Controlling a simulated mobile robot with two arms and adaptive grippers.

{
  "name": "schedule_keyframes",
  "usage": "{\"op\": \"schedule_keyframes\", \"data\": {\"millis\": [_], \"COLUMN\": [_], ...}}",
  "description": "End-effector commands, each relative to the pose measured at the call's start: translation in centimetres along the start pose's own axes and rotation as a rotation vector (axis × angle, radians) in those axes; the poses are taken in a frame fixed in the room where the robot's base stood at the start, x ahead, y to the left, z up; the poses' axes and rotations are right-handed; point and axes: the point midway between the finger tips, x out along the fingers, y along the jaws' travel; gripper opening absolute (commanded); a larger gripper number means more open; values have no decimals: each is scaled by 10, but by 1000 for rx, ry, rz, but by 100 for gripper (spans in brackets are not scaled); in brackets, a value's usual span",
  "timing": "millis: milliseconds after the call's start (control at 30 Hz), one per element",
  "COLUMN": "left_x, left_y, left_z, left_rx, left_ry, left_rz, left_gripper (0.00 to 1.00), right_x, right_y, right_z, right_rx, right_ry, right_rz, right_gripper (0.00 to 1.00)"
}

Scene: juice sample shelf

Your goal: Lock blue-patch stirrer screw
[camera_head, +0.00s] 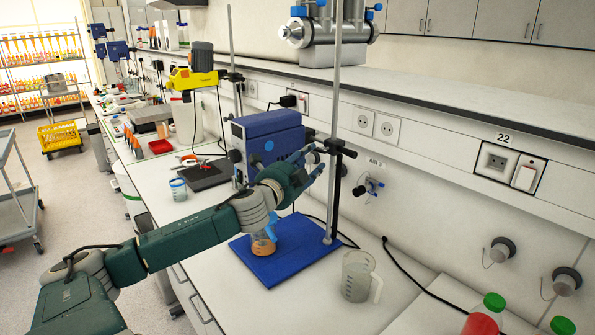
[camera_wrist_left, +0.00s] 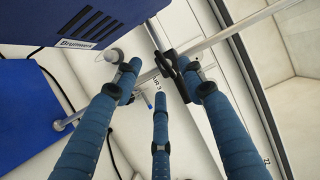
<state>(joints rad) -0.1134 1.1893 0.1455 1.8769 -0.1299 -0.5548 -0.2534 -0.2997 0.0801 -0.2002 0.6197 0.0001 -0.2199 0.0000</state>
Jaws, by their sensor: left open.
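The blue stirrer (camera_head: 267,140) carries a light-blue round patch on its side and stands on a rod stand (camera_head: 335,95) with a blue base plate (camera_head: 268,272). A black clamp with a screw (camera_head: 341,149) sits on the rod beside the stirrer. My left gripper (camera_head: 319,163) is open, its blue fingers reaching past the stirrer's front toward the clamp. In the left wrist view the three fingers (camera_wrist_left: 163,84) are spread, with the black clamp (camera_wrist_left: 175,66) just beyond and between the tips. I cannot tell whether any finger touches it. My right gripper is out of view.
A beaker with orange liquid (camera_head: 264,246) stands on the base plate under my left arm. An empty measuring jug (camera_head: 357,276) stands to its right. Wall sockets (camera_head: 376,124) and a small tap (camera_head: 372,187) are behind. Red bottles (camera_head: 482,318) stand front right.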

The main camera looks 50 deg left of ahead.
Motion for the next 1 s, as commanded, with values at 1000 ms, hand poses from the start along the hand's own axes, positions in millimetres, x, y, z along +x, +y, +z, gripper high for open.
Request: {"op": "schedule_keyframes", "data": {"millis": [1000], "left_x": [-70], "left_y": [1], "left_z": [0], "left_rx": [-17], "left_ry": [-3], "left_rz": [-2], "left_gripper": [19], "right_x": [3], "right_y": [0], "right_z": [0], "right_rx": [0], "right_ry": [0], "right_rz": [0], "right_gripper": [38]}}
